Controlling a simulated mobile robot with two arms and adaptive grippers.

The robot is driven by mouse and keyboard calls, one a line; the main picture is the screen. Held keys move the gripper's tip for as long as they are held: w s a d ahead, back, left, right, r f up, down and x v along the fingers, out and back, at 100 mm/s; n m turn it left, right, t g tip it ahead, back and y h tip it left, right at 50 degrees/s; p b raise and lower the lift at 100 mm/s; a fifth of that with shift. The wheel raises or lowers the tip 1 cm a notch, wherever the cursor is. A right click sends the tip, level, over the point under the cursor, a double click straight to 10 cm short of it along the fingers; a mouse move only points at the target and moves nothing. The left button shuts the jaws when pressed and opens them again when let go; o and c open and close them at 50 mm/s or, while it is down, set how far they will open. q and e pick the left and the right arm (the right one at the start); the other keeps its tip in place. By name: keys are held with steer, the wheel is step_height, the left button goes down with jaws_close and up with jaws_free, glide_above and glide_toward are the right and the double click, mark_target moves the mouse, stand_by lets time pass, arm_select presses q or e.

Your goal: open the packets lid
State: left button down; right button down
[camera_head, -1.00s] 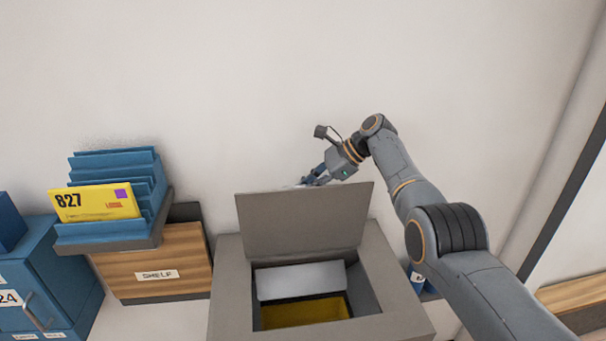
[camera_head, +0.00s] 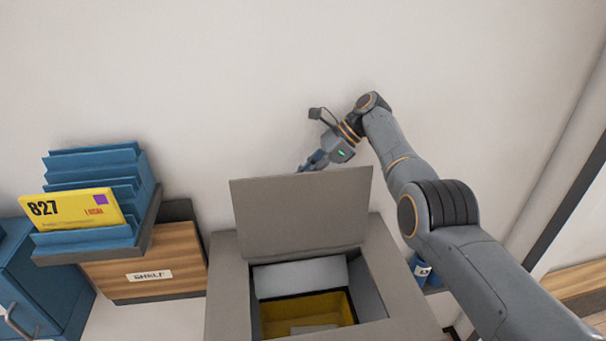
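The packets lid (camera_head: 300,214) is a flat grey panel. It stands raised along the back of the opening of a grey box (camera_head: 228,290). Through the opening I see a pale inner wall and a yellow interior (camera_head: 330,312). My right gripper (camera_head: 308,168) is behind the lid's top edge, near the wall. The lid hides its fingertips, so I cannot tell whether they are open or touching the lid. My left gripper is not in view.
On the left, a blue sorter (camera_head: 95,180) holds a yellow packet marked 827 (camera_head: 72,208) above a wooden shelf block (camera_head: 145,265). A blue cabinet (camera_head: 45,285) stands at the far left. A small blue item (camera_head: 421,270) sits right of the box.

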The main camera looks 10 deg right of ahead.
steer(key=c, duration=1.7)
jaws_free()
steer(key=shift+s+f, duration=0.1)
steer(key=shift+f, duration=0.2)
steer(key=shift+r, duration=0.3)
step_height(320, 180, up, 9)
steer(key=shift+r, duration=0.2)
steer(key=shift+w+d, duration=0.1)
steer(key=shift+w, duration=0.1)
